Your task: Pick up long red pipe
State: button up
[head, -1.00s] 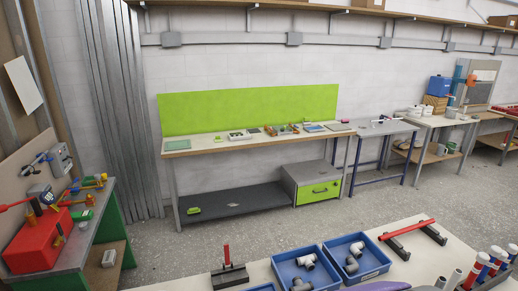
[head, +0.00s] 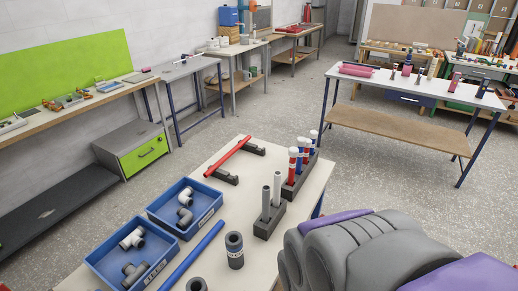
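The long red pipe (head: 228,156) lies across two low black holders (head: 222,176) near the far left edge of the pale table in front of me. It slopes up from lower left to upper right in the picture, and nothing covers it. No gripper fingers show in the head view. Large grey and purple parts of my own body fill the bottom right, away from the pipe.
On the same table (head: 262,175) stand blue bins (head: 150,212) with grey fittings, a blue pipe (head: 193,256), a dark grey cylinder (head: 234,250), a grey pipe holder (head: 269,222) and a rack of red, white and blue pipes (head: 301,172). Open floor (head: 275,105) lies beyond.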

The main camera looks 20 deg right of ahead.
aim_at(228, 156)
jog(key=i+l, duration=0.2)
jog(key=l, duration=0.15)
jog(key=i+l+u, duration=0.1)
jog(key=i+l, duration=0.15)
jog(key=i+l+u, duration=0.1)
jog(key=l, duration=0.35)
jog(key=i+l, duration=0.3)
jog(key=i+l+u, duration=0.1)
jog(key=l, duration=0.35)
jog(key=i+l, duration=0.3)
jog(key=l+u, duration=0.05)
